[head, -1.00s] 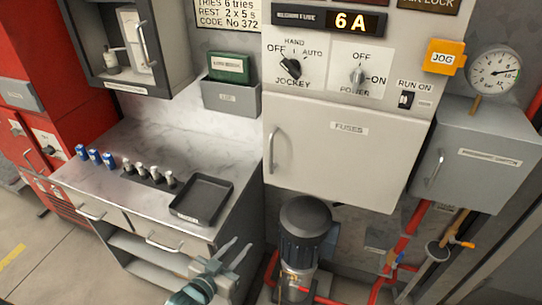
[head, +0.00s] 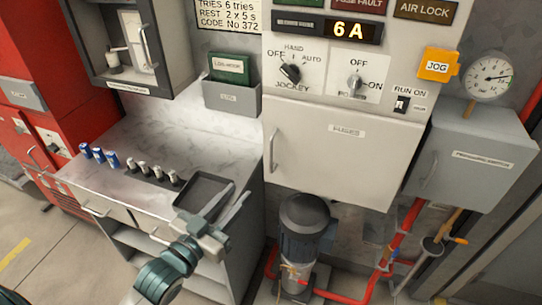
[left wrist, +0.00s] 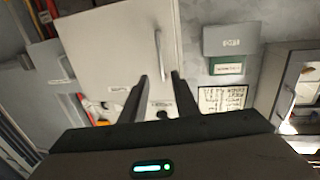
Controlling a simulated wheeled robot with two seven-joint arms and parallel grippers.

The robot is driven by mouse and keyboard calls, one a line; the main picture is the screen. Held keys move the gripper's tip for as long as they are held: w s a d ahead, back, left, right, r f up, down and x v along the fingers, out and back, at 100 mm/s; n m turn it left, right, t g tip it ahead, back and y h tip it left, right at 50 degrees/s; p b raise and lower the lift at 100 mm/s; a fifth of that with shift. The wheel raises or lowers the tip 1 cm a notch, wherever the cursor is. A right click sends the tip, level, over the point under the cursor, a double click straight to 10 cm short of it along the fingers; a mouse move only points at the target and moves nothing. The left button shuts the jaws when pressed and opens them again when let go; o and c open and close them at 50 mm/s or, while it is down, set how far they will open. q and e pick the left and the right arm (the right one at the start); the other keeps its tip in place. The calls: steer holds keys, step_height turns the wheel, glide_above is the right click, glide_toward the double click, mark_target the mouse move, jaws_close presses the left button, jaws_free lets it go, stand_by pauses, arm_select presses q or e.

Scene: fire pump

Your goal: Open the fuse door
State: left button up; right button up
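The fuse door (head: 345,155) is a closed pale-grey panel labelled FUSES, with a vertical bar handle (head: 273,149) on its left edge. My left gripper (head: 239,193) is open and empty. In the head view its fingers point up and right, below and left of the handle, and appear apart from it. In the left wrist view the fuse door (left wrist: 105,45) fills the upper left, and the handle (left wrist: 159,55) lines up just beyond the gap between the fingertips (left wrist: 159,76). My right gripper is not in view.
A counter holds a black tray (head: 203,194) close to the left gripper, with several fuses (head: 150,171). A pump motor (head: 304,228) and red pipes stand below the door. A grey box (head: 470,160) is at its right. Switches sit above the door.

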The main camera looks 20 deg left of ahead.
arm_select(q)
steer(key=p, duration=0.5)
glide_toward(271, 170)
steer(key=w+d+r, duration=0.2)
steer(key=w+r, duration=0.3)
steer(key=w, duration=0.4)
steer(key=shift+w+f, duration=0.25)
steer(key=shift+w, duration=0.4)
jaws_close()
